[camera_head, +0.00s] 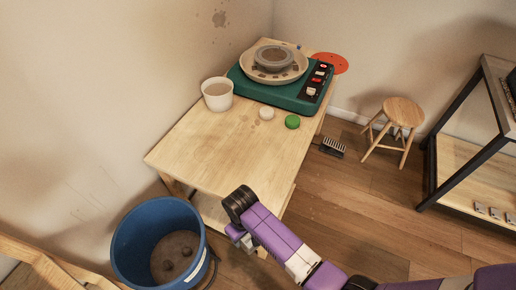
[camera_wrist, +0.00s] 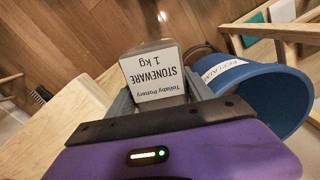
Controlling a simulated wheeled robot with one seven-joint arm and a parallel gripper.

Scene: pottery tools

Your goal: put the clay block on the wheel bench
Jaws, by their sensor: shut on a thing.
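The clay block (camera_wrist: 153,75) is a grey-wrapped piece with a white label reading "STONEWARE 1 kg" in the wrist view. My gripper (camera_wrist: 160,90) is shut on it, one finger on each side. In the head view my gripper (camera_head: 238,236) is off the near right edge of the wheel bench, and my arm hides the block. The wheel bench (camera_head: 205,142) is a pale wooden table with a bare near half of its top. It also shows at the lower left of the wrist view (camera_wrist: 45,132).
A green pottery wheel (camera_head: 275,88) stands at the bench's far end. A blue bucket (camera_head: 130,245) is on the floor left of my gripper. A stool (camera_head: 402,112) stands right.

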